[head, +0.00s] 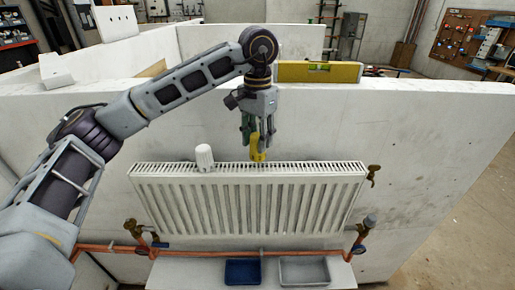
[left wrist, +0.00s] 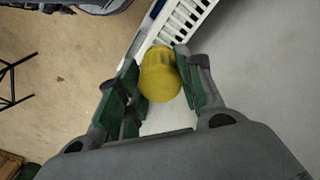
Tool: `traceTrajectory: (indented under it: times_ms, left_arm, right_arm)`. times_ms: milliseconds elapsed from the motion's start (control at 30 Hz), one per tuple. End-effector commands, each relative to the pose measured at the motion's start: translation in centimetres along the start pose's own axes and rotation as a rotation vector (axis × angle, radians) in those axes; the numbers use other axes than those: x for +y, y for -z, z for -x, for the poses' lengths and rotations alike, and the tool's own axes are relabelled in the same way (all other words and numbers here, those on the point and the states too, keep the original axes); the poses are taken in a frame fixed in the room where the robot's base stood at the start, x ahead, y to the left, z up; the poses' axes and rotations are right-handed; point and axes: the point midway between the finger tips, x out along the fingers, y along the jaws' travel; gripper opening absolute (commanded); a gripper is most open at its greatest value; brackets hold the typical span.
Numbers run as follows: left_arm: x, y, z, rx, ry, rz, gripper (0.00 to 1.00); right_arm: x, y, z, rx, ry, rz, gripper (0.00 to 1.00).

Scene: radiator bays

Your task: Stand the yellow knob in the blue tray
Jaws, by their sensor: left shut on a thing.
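The yellow knob (head: 258,150) is held in my left gripper (head: 257,140), above the top grille of the white radiator. In the left wrist view the yellow knob (left wrist: 160,75) sits between the two green-padded fingers of the left gripper (left wrist: 156,65). The blue tray (head: 243,282) is low down on a white ledge under the radiator, below the gripper. Its inside looks empty. My right gripper is not in view.
The white radiator (head: 250,205) hangs on a pale wall, with a white knob (head: 204,158) on its top. A grey tray (head: 304,282) stands right of the blue one. A copper pipe (head: 200,252) with valves runs above the trays. A yellow level (head: 318,72) lies on the wall top.

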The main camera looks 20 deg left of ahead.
Motion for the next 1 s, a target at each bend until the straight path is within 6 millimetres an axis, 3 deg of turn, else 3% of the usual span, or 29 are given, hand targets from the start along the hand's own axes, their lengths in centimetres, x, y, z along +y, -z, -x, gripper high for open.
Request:
traceTrajectory:
  times_ms: [400,900,933,1000]
  left_arm:
    - [0.0,-0.1,-3.4,-0.002,0.0,0.0,0.1]
    - [0.0,0.0,-4.0,0.0,0.0,0.0,0.1]
    - [0.0,0.0,-4.1,0.0,0.0,0.0,0.38]
    - [0.0,0.0,-4.0,0.0,0.0,0.0,0.47]
  right_arm:
    - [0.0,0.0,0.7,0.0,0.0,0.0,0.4]
    - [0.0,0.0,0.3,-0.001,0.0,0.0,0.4]
    - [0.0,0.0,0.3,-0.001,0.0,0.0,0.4]
    - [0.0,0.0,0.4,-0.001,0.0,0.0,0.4]
